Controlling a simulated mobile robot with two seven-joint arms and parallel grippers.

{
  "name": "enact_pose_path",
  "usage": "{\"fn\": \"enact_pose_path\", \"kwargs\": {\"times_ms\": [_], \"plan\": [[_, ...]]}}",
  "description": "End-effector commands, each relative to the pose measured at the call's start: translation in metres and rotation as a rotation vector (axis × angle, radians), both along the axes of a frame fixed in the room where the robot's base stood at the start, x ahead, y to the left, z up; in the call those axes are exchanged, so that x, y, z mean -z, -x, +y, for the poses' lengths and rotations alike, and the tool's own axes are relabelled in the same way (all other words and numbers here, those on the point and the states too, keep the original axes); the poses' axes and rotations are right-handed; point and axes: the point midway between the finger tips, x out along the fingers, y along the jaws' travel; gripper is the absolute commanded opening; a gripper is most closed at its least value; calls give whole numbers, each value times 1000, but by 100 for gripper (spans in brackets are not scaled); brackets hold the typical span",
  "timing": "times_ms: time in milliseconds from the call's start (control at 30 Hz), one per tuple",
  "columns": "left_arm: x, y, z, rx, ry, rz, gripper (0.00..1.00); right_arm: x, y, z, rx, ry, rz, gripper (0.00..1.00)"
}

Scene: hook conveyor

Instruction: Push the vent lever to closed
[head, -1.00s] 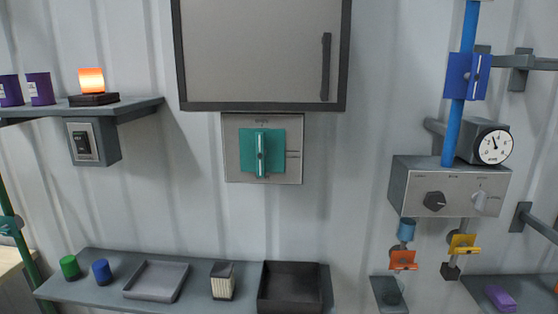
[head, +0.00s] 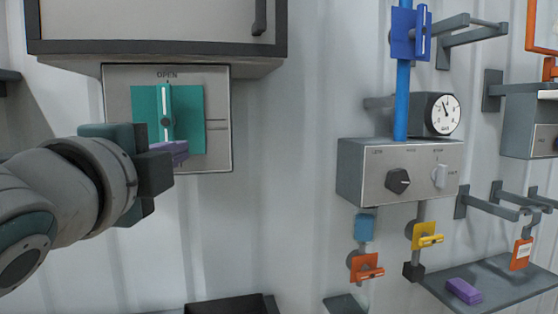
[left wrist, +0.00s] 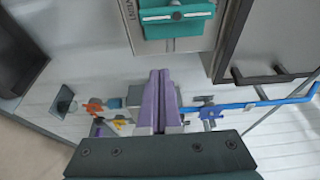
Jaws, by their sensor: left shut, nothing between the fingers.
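The vent lever (head: 166,98) is a pale upright handle on a teal plate (head: 190,105), mounted on a grey metal panel (head: 217,150). It stands vertical, in line with the word OPEN above it. It also shows in the left wrist view (left wrist: 177,15), at the top. My left gripper (head: 178,151) is in front of the panel's lower left, its purple fingertips overlapping the plate's lower edge in the picture. Its fingers (left wrist: 156,100) are shut together with nothing between them. The lever appears apart from the fingertips, though depth is hard to judge. My right gripper is not in view.
A grey cabinet (head: 150,20) juts out just above the panel. To the right are a knob box (head: 400,170), a blue pipe (head: 403,90) and a round gauge (head: 437,114). A black tray (head: 232,306) sits below. The wall between panel and knob box is clear.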

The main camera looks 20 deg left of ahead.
Motion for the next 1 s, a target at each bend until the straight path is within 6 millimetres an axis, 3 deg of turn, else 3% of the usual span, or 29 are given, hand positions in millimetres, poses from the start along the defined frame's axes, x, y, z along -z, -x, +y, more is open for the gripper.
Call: {"fn": "enact_pose_path", "kwargs": {"times_ms": [300, 467, 1000], "plan": [[-1, -1, 0, 0, -3, 0, 0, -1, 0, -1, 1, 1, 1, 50], [-3, -10, 2, -1, -2, -1, 0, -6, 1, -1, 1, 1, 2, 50], [-3, -97, 21, -1, 2, 0, 0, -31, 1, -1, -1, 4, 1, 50]]}}
